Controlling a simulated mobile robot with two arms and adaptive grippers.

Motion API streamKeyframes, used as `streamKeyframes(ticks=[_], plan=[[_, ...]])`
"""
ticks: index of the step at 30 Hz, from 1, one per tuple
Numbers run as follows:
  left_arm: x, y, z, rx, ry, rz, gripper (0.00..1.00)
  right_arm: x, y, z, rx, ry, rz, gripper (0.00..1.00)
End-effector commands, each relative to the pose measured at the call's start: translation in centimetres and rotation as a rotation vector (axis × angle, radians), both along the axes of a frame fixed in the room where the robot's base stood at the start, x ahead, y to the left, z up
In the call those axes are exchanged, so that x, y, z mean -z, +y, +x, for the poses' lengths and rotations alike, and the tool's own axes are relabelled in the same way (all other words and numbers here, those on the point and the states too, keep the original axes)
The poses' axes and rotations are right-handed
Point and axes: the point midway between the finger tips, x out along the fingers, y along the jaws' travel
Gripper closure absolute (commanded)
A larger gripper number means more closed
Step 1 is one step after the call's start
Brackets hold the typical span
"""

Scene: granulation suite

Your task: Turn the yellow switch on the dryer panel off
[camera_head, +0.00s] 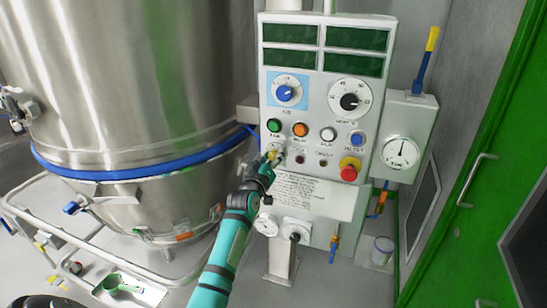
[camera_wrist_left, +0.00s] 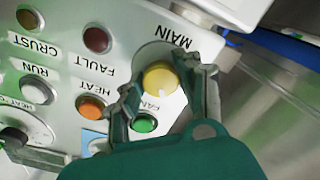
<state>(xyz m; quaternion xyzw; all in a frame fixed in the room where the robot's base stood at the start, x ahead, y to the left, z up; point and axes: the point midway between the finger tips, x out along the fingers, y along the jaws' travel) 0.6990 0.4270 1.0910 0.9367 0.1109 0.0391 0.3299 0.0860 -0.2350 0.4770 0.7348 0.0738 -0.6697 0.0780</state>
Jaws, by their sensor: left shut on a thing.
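The dryer panel (camera_head: 317,95) stands right of a large steel vessel. The yellow switch (camera_wrist_left: 160,77) is a round knob on a pale round plate under the label MAIN in the left wrist view, with a small white mark near its rim. My left gripper (camera_head: 271,160) reaches up to the panel's lower left and mostly hides the switch in the head view. In the left wrist view its two fingers (camera_wrist_left: 157,82) stand on either side of the knob, shut on it. My right gripper is not in view.
Close to the switch are a green button (camera_head: 274,125), an orange button (camera_head: 300,129) and small dark lamps. A red emergency button (camera_head: 349,170) sits to the right. The steel vessel (camera_head: 130,80) stands close on the left, with a rail cart (camera_head: 95,235) below.

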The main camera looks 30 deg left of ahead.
Motion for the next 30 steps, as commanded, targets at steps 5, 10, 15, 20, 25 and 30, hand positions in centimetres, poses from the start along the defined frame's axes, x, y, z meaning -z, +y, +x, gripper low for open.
streamKeyframes(ticks=[5, 10, 15, 20, 25, 30], plan=[[0.02, 0.01, 0.0, 0.0, -0.005, -0.019, 0.97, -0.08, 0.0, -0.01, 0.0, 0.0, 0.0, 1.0], [0.03, 0.02, 0.0, 0.0, -0.005, -0.021, 0.97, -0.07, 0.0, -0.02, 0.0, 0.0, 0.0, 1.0], [0.03, 0.02, 0.0, 0.0, -0.005, -0.02, 0.97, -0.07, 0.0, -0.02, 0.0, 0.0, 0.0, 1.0], [0.02, 0.02, -0.01, 0.0, -0.005, -0.019, 0.46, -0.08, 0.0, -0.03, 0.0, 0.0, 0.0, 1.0], [0.01, 0.02, 0.0, 0.0, -0.004, -0.018, 0.41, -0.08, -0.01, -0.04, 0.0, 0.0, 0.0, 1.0], [0.05, -0.03, -0.19, 0.0, -0.004, -0.018, 0.41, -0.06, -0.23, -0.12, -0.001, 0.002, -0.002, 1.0]])
